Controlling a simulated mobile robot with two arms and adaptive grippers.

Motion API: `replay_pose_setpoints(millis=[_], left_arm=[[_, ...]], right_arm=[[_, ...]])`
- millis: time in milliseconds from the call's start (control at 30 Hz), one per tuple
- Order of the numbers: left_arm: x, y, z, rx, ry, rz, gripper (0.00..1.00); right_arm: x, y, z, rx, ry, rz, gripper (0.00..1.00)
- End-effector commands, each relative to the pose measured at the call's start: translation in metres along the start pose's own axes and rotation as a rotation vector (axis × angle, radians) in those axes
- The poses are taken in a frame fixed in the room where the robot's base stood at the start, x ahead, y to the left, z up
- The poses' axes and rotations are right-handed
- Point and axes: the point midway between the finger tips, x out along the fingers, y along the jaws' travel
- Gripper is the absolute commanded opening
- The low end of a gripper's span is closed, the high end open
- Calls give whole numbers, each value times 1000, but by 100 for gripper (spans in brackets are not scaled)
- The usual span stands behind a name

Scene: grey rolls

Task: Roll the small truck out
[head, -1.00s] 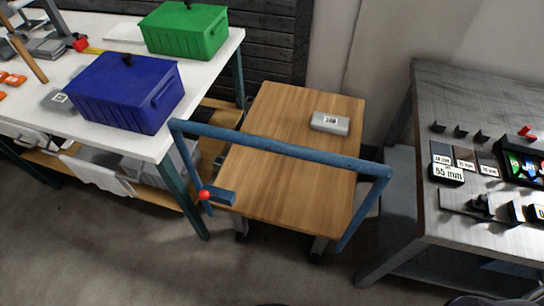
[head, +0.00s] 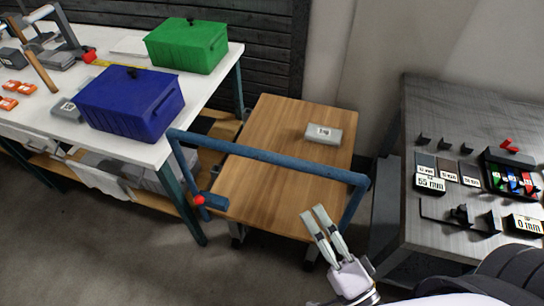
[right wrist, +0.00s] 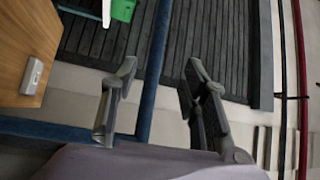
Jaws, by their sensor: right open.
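The small truck (head: 270,190) has a wooden deck and a blue tube handle (head: 270,157) across its near side. A lever with a red knob (head: 199,200) sits at the handle's left post. My right gripper (head: 313,213) is open and empty near the handle's right post, below the crossbar in the picture. In the right wrist view a blue tube (right wrist: 153,70) shows in the gap between the fingers (right wrist: 155,100); I cannot tell how far beyond them it lies. My left gripper is not in view.
A white-topped workbench on the left carries a blue box (head: 130,105) and a green box (head: 187,45). A grey metal table (head: 440,110) with gauges and labelled blocks stands close on the right. Floor (head: 130,255) shows clear in front at the left.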

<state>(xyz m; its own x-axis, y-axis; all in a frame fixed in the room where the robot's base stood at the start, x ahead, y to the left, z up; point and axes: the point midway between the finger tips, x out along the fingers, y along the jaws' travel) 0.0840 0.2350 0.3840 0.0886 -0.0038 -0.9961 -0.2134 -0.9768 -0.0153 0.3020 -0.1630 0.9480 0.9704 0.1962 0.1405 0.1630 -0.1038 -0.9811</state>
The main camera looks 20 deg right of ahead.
Motion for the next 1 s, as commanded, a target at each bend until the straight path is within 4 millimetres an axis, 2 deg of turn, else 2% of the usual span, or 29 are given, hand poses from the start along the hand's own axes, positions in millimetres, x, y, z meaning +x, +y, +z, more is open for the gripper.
replay_pose_setpoints(millis=[700, 800, 1000], left_arm=[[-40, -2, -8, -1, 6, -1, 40], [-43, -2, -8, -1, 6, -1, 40], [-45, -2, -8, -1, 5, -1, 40]], right_arm=[[142, -2, -1, -4, 1, -1, 41], [154, -1, 0, -5, 1, 0, 41], [166, 1, 0, -5, -1, 3, 41]])
